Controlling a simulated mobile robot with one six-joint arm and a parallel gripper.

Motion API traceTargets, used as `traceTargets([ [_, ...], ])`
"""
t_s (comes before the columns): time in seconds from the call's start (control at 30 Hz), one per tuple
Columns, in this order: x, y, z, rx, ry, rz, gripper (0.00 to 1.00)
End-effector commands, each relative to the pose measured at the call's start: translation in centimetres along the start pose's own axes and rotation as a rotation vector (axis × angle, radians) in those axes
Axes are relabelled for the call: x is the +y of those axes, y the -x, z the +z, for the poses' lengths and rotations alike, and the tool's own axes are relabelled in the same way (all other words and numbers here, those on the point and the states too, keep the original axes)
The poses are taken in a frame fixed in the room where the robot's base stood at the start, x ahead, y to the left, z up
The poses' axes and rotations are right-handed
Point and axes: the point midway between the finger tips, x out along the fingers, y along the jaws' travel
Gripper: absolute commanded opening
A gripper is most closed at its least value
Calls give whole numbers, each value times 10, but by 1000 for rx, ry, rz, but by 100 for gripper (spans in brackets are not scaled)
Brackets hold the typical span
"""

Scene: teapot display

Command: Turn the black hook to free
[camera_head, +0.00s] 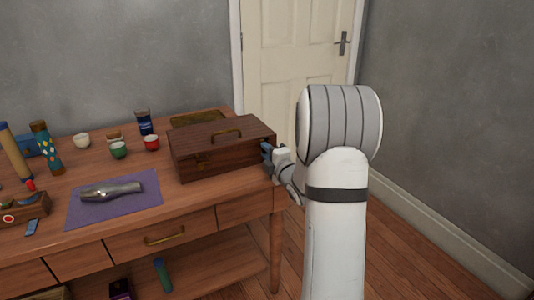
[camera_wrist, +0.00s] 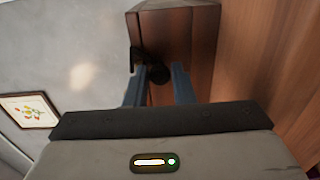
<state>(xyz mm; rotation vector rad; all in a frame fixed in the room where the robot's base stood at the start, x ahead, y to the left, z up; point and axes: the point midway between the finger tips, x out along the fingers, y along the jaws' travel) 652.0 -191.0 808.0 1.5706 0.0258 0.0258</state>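The black hook (camera_wrist: 135,60) is on the end face of a dark wooden box (camera_wrist: 180,45) in the wrist view, with a round black knob (camera_wrist: 156,73) beside it. My gripper (camera_wrist: 159,80) has its two blue-grey fingers apart, one on each side of the knob. I cannot tell whether they touch it. In the head view, my gripper (camera_head: 268,153) is at the right end of the same box (camera_head: 220,160), which is closed and has a brass handle on its lid. The hook is hidden there.
The box stands near the right end of the wooden table (camera_head: 190,205). To its left are cups, a blue glass (camera_head: 144,122) and a purple mat (camera_head: 90,212) bearing a metal object (camera_head: 110,191). A door (camera_head: 290,50) is behind; open floor lies right.

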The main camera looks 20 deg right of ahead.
Motion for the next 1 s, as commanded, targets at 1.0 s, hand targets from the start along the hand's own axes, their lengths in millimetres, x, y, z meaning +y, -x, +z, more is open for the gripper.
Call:
traceTargets([
  [1.0,-3,0,-2,2,-335,-1,0],
])
